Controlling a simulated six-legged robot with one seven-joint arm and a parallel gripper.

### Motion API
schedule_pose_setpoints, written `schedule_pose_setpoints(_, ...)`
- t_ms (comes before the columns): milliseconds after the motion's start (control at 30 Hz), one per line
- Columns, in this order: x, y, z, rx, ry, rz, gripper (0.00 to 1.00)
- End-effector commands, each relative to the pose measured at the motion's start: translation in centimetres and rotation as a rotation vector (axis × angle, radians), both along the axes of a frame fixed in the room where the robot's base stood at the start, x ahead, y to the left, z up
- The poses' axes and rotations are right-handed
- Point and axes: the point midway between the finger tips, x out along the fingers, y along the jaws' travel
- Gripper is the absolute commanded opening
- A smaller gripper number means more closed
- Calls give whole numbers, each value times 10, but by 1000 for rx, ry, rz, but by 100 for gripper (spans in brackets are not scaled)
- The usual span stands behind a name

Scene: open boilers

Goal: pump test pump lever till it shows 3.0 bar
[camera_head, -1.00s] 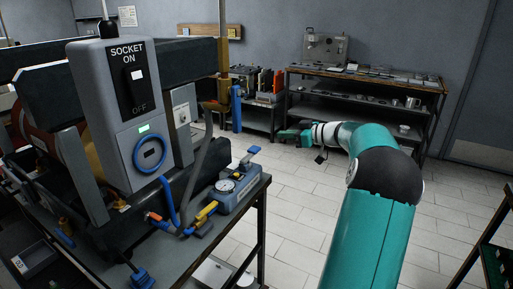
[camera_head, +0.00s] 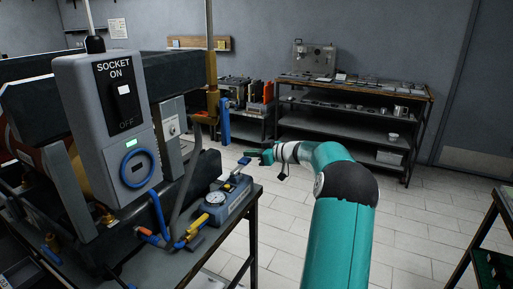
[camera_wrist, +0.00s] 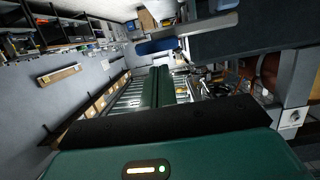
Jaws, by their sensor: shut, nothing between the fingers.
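The test pump (camera_head: 232,203) is a grey-blue box at the right end of the bench, with a round white-faced gauge (camera_head: 215,198) on top. The gauge reading is too small to make out. Its lever rises toward the back right and ends in a blue handle (camera_head: 244,161). My gripper (camera_head: 264,157) is just right of that handle, at nearly the same height in the picture; I cannot tell if they touch. In the wrist view the green fingers (camera_wrist: 158,87) lie close together, shut and empty. A blue piece (camera_wrist: 155,46), possibly the handle, is above them.
A grey socket box (camera_head: 105,125) and thick pipes fill the left. A workbench (camera_head: 350,90) stands along the back wall. The tiled floor (camera_head: 300,240) between is clear. A dark rack (camera_head: 490,250) is at the right edge.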

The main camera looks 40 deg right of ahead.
Motion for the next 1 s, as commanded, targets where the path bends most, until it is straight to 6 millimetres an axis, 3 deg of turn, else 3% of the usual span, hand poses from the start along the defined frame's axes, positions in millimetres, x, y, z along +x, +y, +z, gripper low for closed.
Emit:
schedule_pose_setpoints(133, 0, 1, -9, 0, -1, 1, 0)
schedule_pose_setpoints(533, 0, 0, -12, 13, 4, 2, 0)
schedule_pose_setpoints(867, 2, -7, -35, 243, 86, 2, 0)
schedule_pose_setpoints(1000, 3, -7, -44, 254, 90, 2, 0)
